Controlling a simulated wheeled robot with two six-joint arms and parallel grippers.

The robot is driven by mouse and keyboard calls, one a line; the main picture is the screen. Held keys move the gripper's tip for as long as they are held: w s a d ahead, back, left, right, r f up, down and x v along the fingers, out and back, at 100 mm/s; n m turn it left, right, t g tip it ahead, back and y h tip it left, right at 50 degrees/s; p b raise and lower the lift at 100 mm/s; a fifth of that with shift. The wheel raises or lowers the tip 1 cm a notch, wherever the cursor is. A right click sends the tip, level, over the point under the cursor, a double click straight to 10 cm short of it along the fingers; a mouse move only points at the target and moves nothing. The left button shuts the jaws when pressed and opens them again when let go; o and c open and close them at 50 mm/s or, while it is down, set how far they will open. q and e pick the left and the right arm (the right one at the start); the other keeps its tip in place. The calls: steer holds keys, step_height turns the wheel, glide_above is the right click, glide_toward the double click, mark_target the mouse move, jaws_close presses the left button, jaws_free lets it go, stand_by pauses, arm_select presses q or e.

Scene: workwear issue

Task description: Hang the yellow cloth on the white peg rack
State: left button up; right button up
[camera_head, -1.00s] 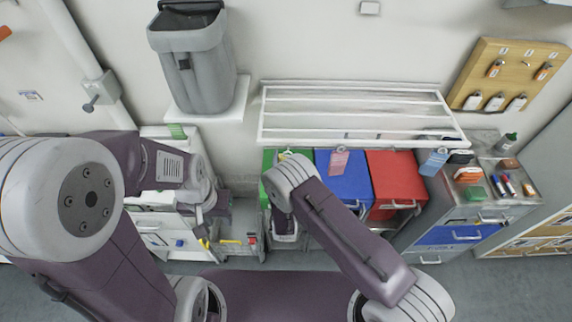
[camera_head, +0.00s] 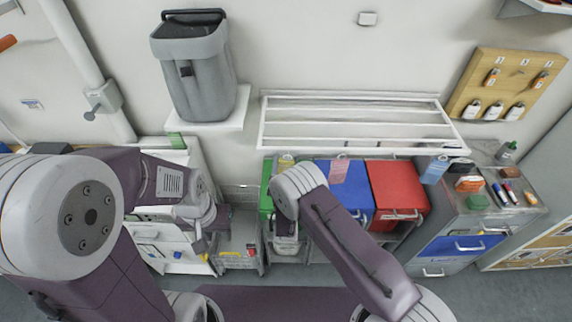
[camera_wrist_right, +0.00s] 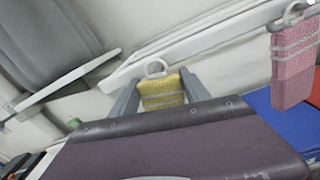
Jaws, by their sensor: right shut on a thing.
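The yellow cloth (camera_wrist_right: 163,93) has a pale ring at its top and sits between the fingers of my right gripper (camera_wrist_right: 160,96) in the right wrist view. That gripper is shut on it. In the head view a small part of the yellow cloth (camera_head: 286,161) shows just below the left end of the white peg rack (camera_head: 262,125); my right arm hides the gripper. I cannot tell whether the ring touches a peg. My left gripper (camera_head: 202,238) is low at the left, by the white drawers; its jaws are too small to judge.
A pink cloth (camera_head: 339,170) and a blue cloth (camera_head: 434,170) hang along the rack's lower front edge. Green, blue and red bins (camera_head: 398,190) stand below. A grey bin (camera_head: 197,75) on a shelf is left of the rack. A grey cabinet (camera_head: 470,215) stands right.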

steer(key=shift+w+d+r, duration=0.1)
steer(key=shift+w+r, duration=0.05)
steer(key=o, duration=1.3)
steer(key=shift+d+r, duration=0.1)
steer(key=shift+d, duration=0.1)
arm_select(q)
steer(key=shift+d, duration=0.25)
steer(key=shift+a, duration=0.1)
arm_select(e)
steer(key=shift+a, duration=0.15)
steer(key=shift+r, duration=0.1)
